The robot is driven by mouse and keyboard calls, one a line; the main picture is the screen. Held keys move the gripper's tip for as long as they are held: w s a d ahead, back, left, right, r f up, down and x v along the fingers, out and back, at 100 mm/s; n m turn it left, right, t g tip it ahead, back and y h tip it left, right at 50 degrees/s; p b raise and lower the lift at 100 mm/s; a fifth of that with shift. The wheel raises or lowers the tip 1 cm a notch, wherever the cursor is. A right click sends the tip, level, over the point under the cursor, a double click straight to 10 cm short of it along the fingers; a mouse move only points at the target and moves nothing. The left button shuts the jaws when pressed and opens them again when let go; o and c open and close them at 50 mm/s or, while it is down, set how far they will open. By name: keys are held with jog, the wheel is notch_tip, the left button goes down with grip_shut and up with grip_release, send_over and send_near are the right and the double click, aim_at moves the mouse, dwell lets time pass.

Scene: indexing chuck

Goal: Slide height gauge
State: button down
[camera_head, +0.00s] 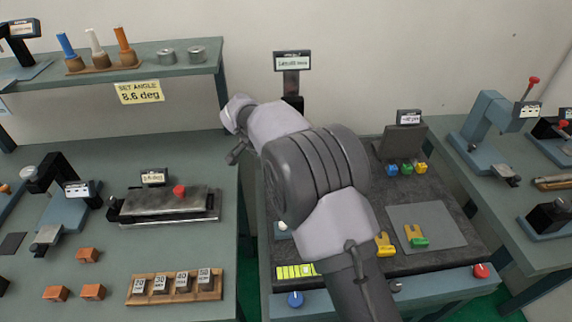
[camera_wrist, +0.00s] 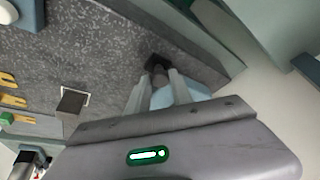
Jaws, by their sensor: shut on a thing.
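The height gauge (camera_head: 291,82) stands at the back of the dark granite plate in the head view. Its dark column carries a small display at the top, with text too small to read. My arm hides its lower part. In the wrist view my gripper (camera_wrist: 160,78) is shut, its two pale fingers close around a dark part (camera_wrist: 157,63), which seems to belong to the gauge. A light blue surface shows between and beside the fingers; I cannot tell what it is. In the head view my gripper is hidden behind my arm.
The granite plate (camera_head: 440,262) bears a grey mat (camera_head: 425,218), yellow and green forked pieces, and a dark stand (camera_head: 400,142) with coloured blocks before it. A left bench holds a sine plate (camera_head: 165,205) and a wooden block rack (camera_head: 175,287). A wall stands close behind.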

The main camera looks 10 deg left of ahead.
jog(key=shift+a, duration=0.1)
jog(key=c, duration=1.5)
grip_release()
jog(key=o, duration=0.4)
jog(key=shift+a+f, duration=0.1)
jog(key=shift+a, duration=0.1)
jog(key=shift+c, duration=0.2)
jog(key=shift+d, duration=0.1)
jog(key=p+v, duration=0.5)
jog(key=v, duration=1.2)
jog(key=shift+r+p, duration=0.25)
jog(key=shift+p, duration=0.1)
